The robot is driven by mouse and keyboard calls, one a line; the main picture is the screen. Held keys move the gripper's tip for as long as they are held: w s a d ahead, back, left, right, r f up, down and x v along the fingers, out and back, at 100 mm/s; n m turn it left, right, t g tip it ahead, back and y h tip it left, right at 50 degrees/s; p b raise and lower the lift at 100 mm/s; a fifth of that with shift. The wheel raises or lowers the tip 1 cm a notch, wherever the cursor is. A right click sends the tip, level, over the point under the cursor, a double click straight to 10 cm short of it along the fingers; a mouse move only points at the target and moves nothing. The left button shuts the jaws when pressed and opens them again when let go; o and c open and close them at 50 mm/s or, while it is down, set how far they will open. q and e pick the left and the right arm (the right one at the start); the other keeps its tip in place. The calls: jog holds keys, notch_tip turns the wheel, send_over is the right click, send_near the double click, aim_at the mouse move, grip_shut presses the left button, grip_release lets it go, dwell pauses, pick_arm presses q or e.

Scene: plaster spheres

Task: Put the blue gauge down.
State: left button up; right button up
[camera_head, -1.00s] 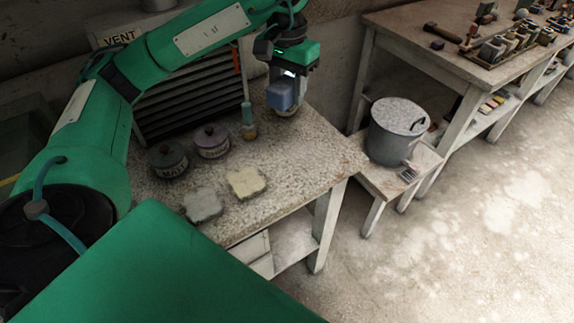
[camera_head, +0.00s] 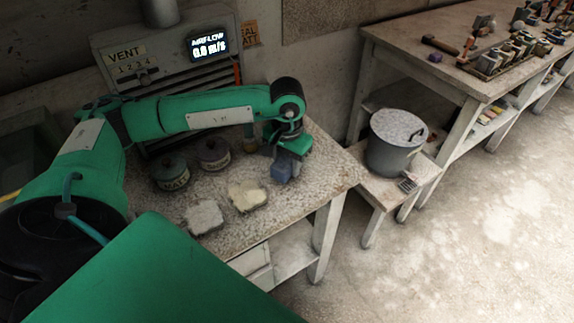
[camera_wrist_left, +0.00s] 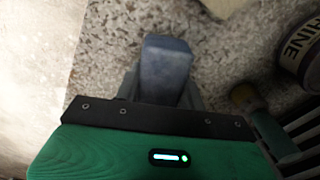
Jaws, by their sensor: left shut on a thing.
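The blue gauge (camera_head: 284,167) is a blue-grey block at the end of my left arm, over the right part of the speckled bench top (camera_head: 310,190). My left gripper (camera_head: 287,160) is shut on it, pointing down. In the left wrist view the gauge (camera_wrist_left: 165,68) sticks out between the two fingers of the gripper (camera_wrist_left: 165,92), with the bench surface behind it. The gauge is low, close to the bench top; I cannot tell whether it touches. My right gripper is not in view.
Two lidded jars (camera_head: 170,174) (camera_head: 213,153) and two pale slabs (camera_head: 205,217) (camera_head: 248,196) stand left of the gauge. A small bottle (camera_head: 250,140) is behind it. A vent unit (camera_head: 150,75) backs the bench. A lidded pot (camera_head: 395,145) stands on a low table to the right.

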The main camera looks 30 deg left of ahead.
pick_arm(q)
jog(key=shift+f, duration=0.7)
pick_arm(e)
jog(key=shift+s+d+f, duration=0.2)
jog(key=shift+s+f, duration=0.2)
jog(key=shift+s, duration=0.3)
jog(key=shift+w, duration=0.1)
pick_arm(q)
jog(key=shift+f, duration=0.15)
jog(key=o, duration=0.9)
jog(key=shift+r, duration=0.2)
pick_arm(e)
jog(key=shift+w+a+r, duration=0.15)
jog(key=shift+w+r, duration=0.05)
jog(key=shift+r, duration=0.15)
